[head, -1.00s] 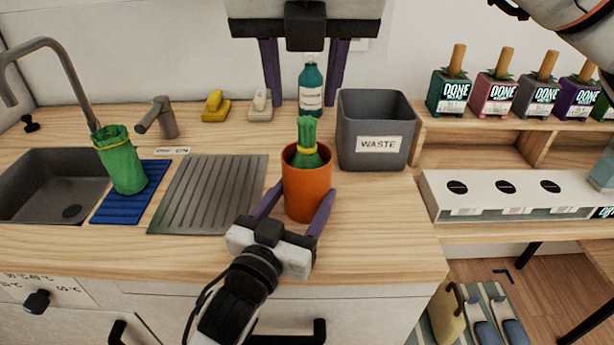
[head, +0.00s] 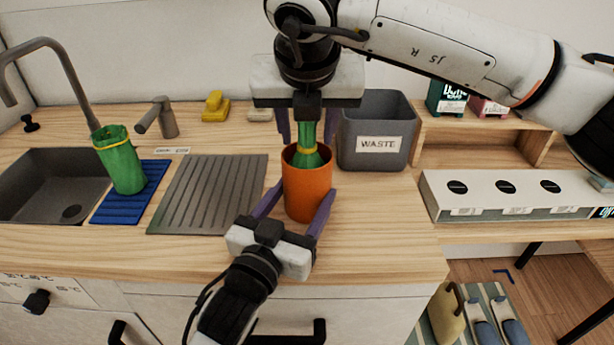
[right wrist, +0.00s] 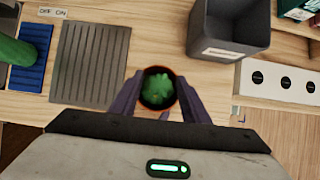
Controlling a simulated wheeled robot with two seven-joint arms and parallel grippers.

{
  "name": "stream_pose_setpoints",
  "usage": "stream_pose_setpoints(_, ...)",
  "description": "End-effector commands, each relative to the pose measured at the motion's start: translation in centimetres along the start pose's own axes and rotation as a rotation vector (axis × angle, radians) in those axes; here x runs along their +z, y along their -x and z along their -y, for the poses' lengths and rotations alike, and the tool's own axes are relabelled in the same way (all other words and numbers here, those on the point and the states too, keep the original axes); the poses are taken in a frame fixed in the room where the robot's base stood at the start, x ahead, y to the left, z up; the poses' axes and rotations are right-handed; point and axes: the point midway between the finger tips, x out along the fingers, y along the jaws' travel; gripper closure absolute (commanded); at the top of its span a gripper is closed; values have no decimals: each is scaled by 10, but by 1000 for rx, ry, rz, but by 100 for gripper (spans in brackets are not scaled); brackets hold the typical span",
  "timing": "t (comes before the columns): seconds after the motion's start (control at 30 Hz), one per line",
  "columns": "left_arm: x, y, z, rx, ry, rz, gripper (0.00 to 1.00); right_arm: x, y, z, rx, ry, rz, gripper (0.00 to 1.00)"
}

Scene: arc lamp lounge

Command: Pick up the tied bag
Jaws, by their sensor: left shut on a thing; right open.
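The tied bag (head: 307,158) is green with a yellow tie around its neck. It stands inside an orange cup (head: 307,193) on the counter, its top sticking out above the rim. My left gripper (head: 290,205) is shut on the orange cup from the front. My right gripper (head: 307,135) is open and points down over the cup, its fingers on either side of the bag's top. In the right wrist view the bag (right wrist: 158,90) shows as a green bunch inside the cup, between the fingers.
A grey bin labelled WASTE (head: 376,150) stands right behind the cup. A ribbed grey drainboard (head: 205,195) lies to the left. Beyond it are a blue mat (head: 125,205) with a green bag-like roll (head: 120,162), and the sink (head: 50,185). A white holed box (head: 510,195) is at right.

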Motion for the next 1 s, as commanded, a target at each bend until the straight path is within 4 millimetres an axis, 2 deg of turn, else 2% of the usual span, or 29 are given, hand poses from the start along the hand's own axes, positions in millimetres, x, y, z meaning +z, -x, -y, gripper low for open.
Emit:
stream_pose_setpoints(0.2, -2, 0, 0, 0, 0, -3, 69, 0, -1, 0, 1, 1, 1, 60)
stream_pose_setpoints(0.43, -2, 0, 0, 0, 0, -3, 69, 0, -1, 0, 1, 1, 1, 99)
stream_pose_setpoints(0.47, -2, 0, 0, 0, 0, -3, 69, 0, -1, 0, 1, 1, 1, 100)
stream_pose_setpoints(0.83, -2, 0, 0, 0, 0, -3, 69, 3, 4, -1, 1, 0, 3, 100)
stream_pose_setpoints(1.0, -2, 0, 0, 0, 0, -3, 69, 16, 26, -1, 2, -1, 5, 100)
